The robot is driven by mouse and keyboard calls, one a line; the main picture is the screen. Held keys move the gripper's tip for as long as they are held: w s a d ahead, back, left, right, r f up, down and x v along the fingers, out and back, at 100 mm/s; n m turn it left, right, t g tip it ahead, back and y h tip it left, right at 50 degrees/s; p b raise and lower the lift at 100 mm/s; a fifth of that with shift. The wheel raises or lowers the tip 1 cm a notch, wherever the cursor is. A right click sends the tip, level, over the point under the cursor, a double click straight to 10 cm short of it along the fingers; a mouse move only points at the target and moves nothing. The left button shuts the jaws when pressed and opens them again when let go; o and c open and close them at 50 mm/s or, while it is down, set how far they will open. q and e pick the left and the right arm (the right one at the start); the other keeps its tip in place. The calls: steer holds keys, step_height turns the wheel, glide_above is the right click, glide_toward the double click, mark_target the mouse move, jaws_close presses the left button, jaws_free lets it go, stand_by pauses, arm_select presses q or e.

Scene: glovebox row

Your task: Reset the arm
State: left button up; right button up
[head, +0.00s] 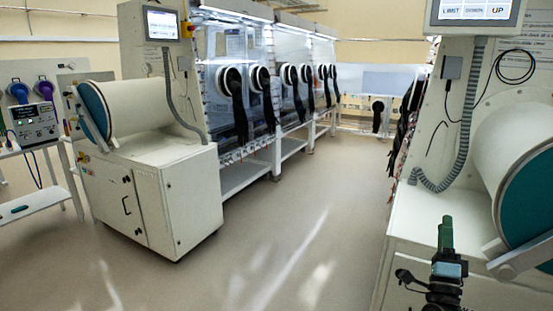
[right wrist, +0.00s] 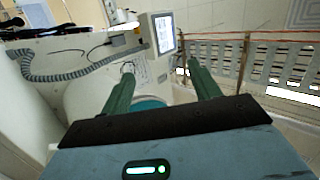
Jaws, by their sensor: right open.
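My right gripper (head: 446,236) shows at the lower right of the head view, in front of the right-hand white cabinet. Its green fingers point up. In the right wrist view my right gripper (right wrist: 160,85) has its two green fingers spread apart with nothing between them. Beyond the fingers are the white cylinder chamber and its teal door (right wrist: 150,103), partly hidden by the gripper. My left gripper is not in either view.
The right cabinet (head: 425,215) carries a cylinder with a teal door (head: 530,195). A glovebox row with black gloves (head: 238,105) runs along the left behind another white cabinet (head: 185,190). A cart (head: 35,200) stands far left. The floor (head: 290,225) between is clear.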

steer(key=w+a+f+n+g+y, duration=0.45)
steer(key=f+n+y, duration=0.5)
steer(key=n, duration=0.55)
step_height(320, 180, down, 10)
steer(key=d+n+g+h, duration=0.2)
steer(key=n+g, duration=0.4)
steer(key=n, duration=0.2)
steer(key=s+a+f+y, duration=0.2)
steer(key=s+a+f, duration=0.3)
steer(key=s+f, duration=0.3)
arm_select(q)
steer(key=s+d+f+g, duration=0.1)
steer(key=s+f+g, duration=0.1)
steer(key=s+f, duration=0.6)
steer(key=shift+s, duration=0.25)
arm_select(e)
steer(key=s+a+f+g, duration=0.2)
steer(key=s+a+f, duration=0.2)
steer(key=s, duration=0.8)
steer(key=s+a+f+g+y, duration=0.1)
steer(key=s+a+f, duration=0.3)
steer(key=s, duration=0.8)
steer(key=s+a+f+m+g+y, duration=0.1)
steer(key=s+a+f+g, duration=0.2)
steer(key=s, duration=0.9)
steer(key=a+f, duration=0.1)
steer(key=a, duration=0.2)
steer(key=shift+s+f, duration=0.2)
steer(key=shift+s, duration=0.2)
